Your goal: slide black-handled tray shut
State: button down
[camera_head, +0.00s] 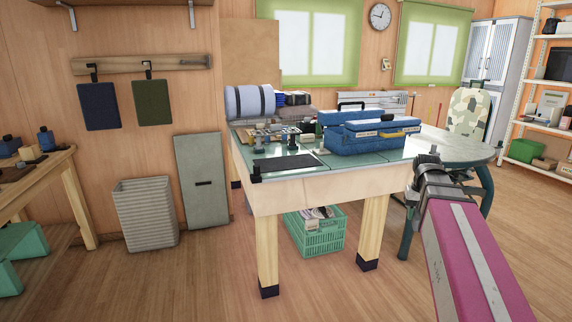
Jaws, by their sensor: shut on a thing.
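A blue toolbox (347,127) with a black carry handle on top stands on the green-topped workbench (290,178). Its upper part is spread into stepped trays with white and yellow strips along the front. I cannot make out for certain which part is the black-handled tray. My gripper (434,153) is at the right end of the bench, just right of the toolbox, at the far end of my pink arm. It is small and dark here. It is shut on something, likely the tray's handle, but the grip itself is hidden.
A green crate (316,234) stands under the bench. A round grey table (455,148) is close behind my gripper. The floor in front is clear.

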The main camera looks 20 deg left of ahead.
aim_at(338, 117)
jog(key=i+l+u, duration=0.25)
jog(key=i+u, duration=0.25)
jog(key=i+l+u, duration=0.5)
jog(key=k+j, duration=0.1)
